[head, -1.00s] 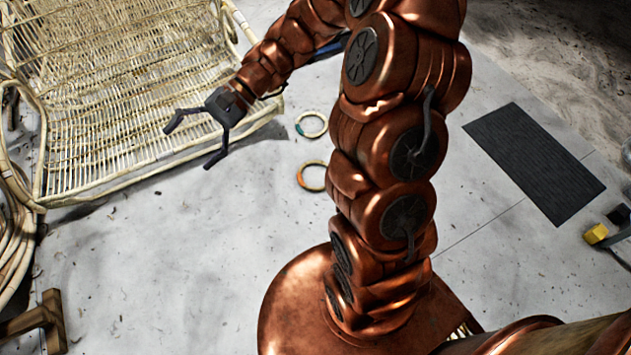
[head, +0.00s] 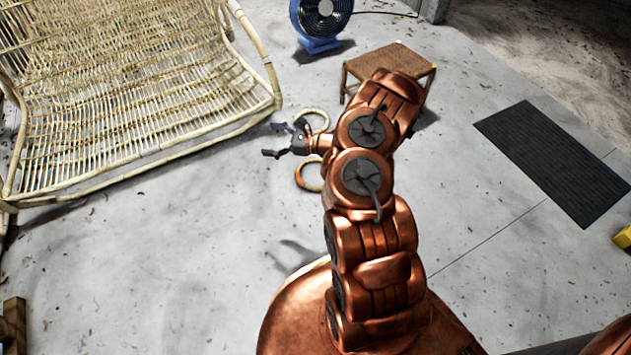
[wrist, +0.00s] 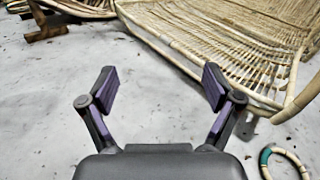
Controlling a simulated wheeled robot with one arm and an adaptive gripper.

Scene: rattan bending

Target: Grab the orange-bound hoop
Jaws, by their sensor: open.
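The orange-bound hoop (head: 299,176) is a pale ring with orange wrapping and lies flat on the grey floor in the head view. My arm hides part of its right side. My gripper (head: 274,140) is open and empty, up and left of the hoop in the picture and apart from it. In the wrist view my gripper (wrist: 158,88) shows its two fingers spread with only floor and rattan beyond. The orange-bound hoop cannot be made out in the wrist view.
A second hoop with teal binding (wrist: 265,156) lies nearby; in the head view this hoop (head: 316,110) is partly behind my gripper. A rattan seat frame (head: 120,95) stands left. A stool (head: 405,62), blue fan (head: 322,20) and dark mat (head: 552,163) lie beyond.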

